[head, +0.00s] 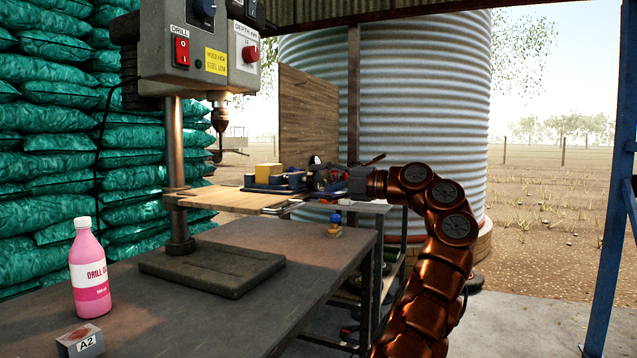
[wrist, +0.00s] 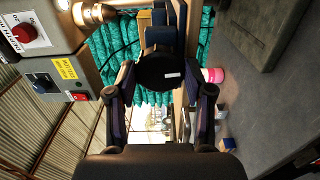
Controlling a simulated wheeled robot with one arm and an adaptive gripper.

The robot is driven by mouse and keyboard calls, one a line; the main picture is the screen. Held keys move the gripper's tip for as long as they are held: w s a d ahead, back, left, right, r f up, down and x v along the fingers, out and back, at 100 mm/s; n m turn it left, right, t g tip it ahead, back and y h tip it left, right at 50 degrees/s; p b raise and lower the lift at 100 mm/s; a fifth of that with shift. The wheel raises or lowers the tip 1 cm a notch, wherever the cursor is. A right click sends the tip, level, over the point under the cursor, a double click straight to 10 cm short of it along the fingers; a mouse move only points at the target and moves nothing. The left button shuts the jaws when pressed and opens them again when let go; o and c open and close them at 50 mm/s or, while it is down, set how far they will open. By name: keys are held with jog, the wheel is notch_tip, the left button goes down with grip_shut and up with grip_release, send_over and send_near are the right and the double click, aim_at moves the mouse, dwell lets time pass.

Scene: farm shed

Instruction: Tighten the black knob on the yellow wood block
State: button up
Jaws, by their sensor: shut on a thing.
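The yellow wood block (head: 268,169) sits at the blue vise (head: 262,187) on the drill press's wooden table (head: 225,199). The block (wrist: 145,18) and blue vise parts (wrist: 160,36) also show at the top of the wrist view. The black knob (wrist: 158,72), round with a small white mark, faces my wrist camera. My gripper (wrist: 160,84) has one finger on each side of the knob and is shut on it. In the head view my gripper (head: 322,179) reaches the vise from the right. The knob is hard to make out there.
The drill chuck (head: 220,118) hangs above the table, left of the vise. A pink bottle (head: 90,272) and an A2 box (head: 80,341) stand on the grey bench (head: 300,275). A blue post (head: 607,220) stands at right.

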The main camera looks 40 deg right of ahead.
jog(key=c, duration=0.3)
